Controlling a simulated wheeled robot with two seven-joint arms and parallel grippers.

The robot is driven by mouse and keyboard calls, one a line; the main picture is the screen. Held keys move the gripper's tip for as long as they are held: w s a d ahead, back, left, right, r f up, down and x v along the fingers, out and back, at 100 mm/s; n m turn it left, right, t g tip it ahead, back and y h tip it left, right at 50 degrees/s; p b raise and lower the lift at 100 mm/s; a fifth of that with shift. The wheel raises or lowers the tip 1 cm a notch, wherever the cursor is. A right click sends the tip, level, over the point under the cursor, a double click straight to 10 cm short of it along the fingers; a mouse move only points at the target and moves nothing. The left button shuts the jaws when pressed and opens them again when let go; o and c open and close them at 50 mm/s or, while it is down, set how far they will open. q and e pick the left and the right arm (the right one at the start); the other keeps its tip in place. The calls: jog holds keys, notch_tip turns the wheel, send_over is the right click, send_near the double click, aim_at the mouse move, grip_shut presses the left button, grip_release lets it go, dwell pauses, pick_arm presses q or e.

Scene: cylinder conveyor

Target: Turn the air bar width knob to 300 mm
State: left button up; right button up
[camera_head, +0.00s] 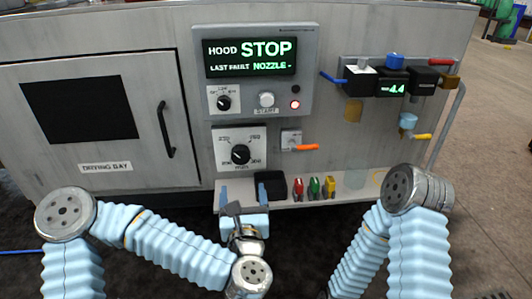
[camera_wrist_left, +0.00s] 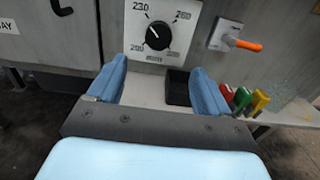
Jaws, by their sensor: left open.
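The air bar width knob (camera_head: 240,154) is a black dial on a white plate with numbers around it, below the display panel. It also shows in the left wrist view (camera_wrist_left: 158,35), where 230 and 260 are readable at its upper left and upper right.
The display (camera_head: 250,57) reads HOOD STOP. An orange-handled valve (camera_head: 305,147) is right of the knob. A shelf (camera_head: 345,196) below carries a black tray (camera_head: 270,184) and red, green and yellow items (camera_head: 314,187). A door handle (camera_head: 165,128) protrudes at left.

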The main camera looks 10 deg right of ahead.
aim_at(241, 157)
pick_arm(q)
jog(key=w, duration=1.3)
jog(key=shift+w+a, duration=0.1)
jog(key=shift+w, duration=0.25)
jog(key=shift+c, duration=0.4)
jog(key=c, duration=1)
